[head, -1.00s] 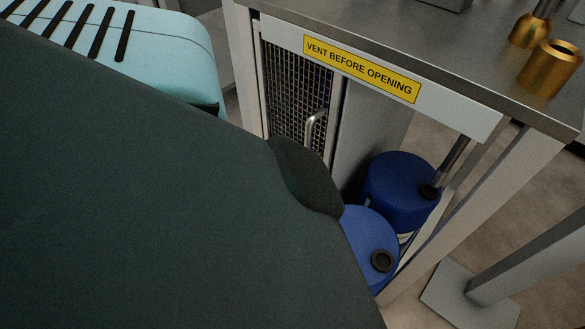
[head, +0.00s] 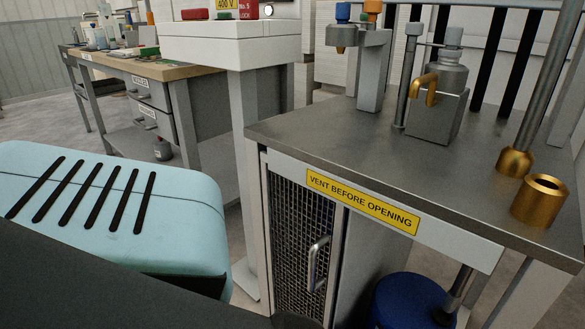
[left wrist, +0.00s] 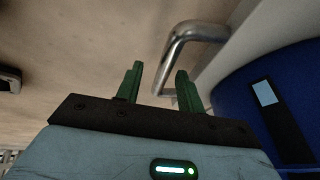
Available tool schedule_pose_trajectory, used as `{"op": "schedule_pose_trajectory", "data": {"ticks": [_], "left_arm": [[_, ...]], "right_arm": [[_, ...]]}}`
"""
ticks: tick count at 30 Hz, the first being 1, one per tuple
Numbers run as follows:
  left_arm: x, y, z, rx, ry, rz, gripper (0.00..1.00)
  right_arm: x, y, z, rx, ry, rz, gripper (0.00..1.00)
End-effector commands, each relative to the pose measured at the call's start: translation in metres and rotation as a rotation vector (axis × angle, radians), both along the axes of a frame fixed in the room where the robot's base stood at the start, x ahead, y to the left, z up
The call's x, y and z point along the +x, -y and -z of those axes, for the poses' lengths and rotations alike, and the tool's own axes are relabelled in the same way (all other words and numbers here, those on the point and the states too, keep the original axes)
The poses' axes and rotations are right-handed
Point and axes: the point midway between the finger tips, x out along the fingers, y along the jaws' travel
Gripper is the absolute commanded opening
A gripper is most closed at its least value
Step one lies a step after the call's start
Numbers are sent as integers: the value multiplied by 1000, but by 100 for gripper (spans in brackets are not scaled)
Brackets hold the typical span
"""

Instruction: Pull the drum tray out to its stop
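In the left wrist view my left gripper (left wrist: 160,72) is open, its two green fingers apart. A bent metal bar handle (left wrist: 192,32) reaches down between the fingers in the picture; I cannot tell whether they touch it. A blue drum (left wrist: 238,100) with a dark strip and pale label is right of the fingers. A pale surface (left wrist: 235,52) lies between handle and drum; I cannot tell if it is the drum tray. In the head view a blue drum (head: 405,296) shows at the bottom, under the bench; the tray is out of sight there. My right gripper is not in view.
The steel-topped bench (head: 330,135) carries brass fittings (head: 540,200) and a yellow warning label (head: 362,202). Its mesh door (head: 295,235) with a bar handle (head: 317,262) is closed. A pale blue slotted housing (head: 110,215) stands at left. A workbench (head: 150,70) is behind.

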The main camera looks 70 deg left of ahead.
Motion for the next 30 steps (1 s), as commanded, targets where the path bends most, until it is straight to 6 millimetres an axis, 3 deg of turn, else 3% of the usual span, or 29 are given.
{"op": "schedule_pose_trajectory", "data": {"ticks": [15, 30], "left_arm": [[-24, -16, -64, 0, 0, 0, 38], [-28, -17, -68, 0, -2, 0, 38]], "right_arm": [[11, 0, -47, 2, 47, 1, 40], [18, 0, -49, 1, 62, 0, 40]]}}
